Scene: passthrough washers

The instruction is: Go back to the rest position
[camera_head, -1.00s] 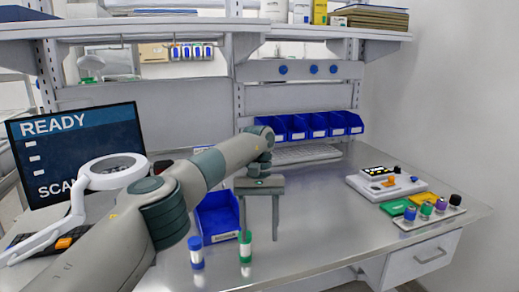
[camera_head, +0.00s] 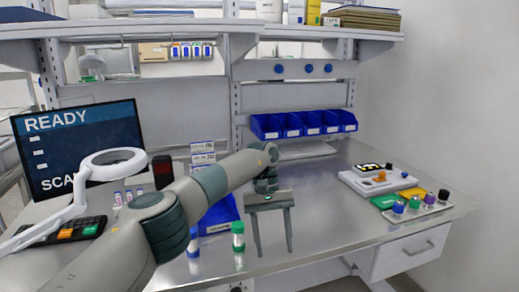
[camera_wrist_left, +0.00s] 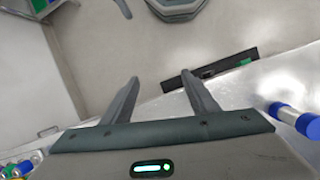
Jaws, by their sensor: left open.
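My left gripper (camera_head: 273,240) is open and empty. It hangs above the front part of the steel bench, fingers pointing down, to the right of a green-capped tube (camera_head: 238,237). In the left wrist view the two fingers (camera_wrist_left: 158,92) are spread with nothing between them, over the bench's front edge. A blue-capped tube (camera_head: 193,243) stands left of the green-capped one, partly behind my arm. A blue-capped tube also shows at the right of the left wrist view (camera_wrist_left: 290,117). My right gripper is not in view.
A blue bin (camera_head: 222,212) stands behind my left forearm. A white device (camera_head: 377,181) and a rack of coloured caps (camera_head: 419,205) are at the right. Blue bins (camera_head: 303,123) line the back. A magnifier lamp (camera_head: 112,164) and monitor (camera_head: 80,147) are at left. The middle right bench is clear.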

